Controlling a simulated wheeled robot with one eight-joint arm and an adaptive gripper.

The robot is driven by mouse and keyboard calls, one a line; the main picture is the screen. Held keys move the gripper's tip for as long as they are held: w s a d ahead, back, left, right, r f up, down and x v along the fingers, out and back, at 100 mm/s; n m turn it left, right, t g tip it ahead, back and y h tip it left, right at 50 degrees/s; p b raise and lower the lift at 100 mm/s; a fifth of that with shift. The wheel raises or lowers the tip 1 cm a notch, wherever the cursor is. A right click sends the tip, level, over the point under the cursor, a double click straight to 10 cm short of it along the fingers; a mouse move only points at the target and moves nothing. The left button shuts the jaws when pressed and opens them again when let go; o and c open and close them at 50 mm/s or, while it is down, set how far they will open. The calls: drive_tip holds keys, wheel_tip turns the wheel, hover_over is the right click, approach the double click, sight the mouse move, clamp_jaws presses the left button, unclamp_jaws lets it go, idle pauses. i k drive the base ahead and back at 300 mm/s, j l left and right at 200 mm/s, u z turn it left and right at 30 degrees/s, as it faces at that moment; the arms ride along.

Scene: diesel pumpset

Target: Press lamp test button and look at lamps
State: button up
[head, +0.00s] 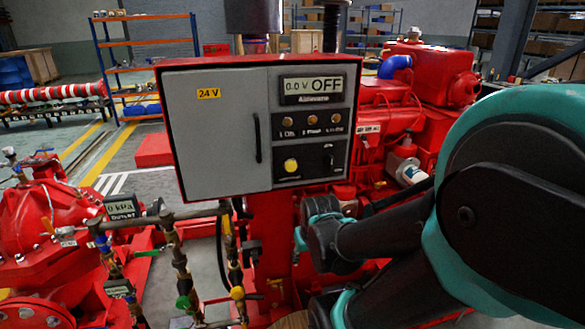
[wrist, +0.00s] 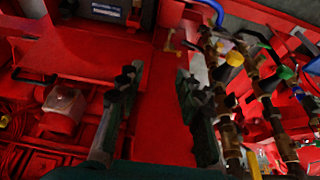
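The grey control panel (head: 215,135) in its red frame fills the middle of the head view. Its right side has a display (head: 312,87) reading 0.0 V OFF. Below are three small amber lamps (head: 312,120); they look dull, and I cannot tell whether any is lit. Under them sits a round yellow button (head: 291,165), with a black switch beside it; its label is unreadable. My gripper (wrist: 156,82) is open and empty in the wrist view, between red machine surfaces. My arm reaches below and right of the panel; the fingers are not clear in the head view.
Pipes with valves (head: 175,250) stand below the panel and show close to my right finger in the wrist view (wrist: 235,100). A red engine (head: 400,110) is behind the panel on the right. A red pump (head: 45,225) stands at the left. Grey floor is open behind it.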

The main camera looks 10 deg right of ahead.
sight(291, 166)
drive_tip(key=k+j, duration=0.1)
drive_tip(key=j, duration=0.45)
drive_tip(key=k+j, duration=0.1)
drive_tip(key=j, duration=0.4)
drive_tip(key=k+j, duration=0.1)
drive_tip(key=j, duration=0.45)
drive_tip(key=k+j, duration=0.1)
drive_tip(key=j, duration=0.45)
drive_tip(key=z, duration=1.2)
drive_tip(key=k, duration=0.05)
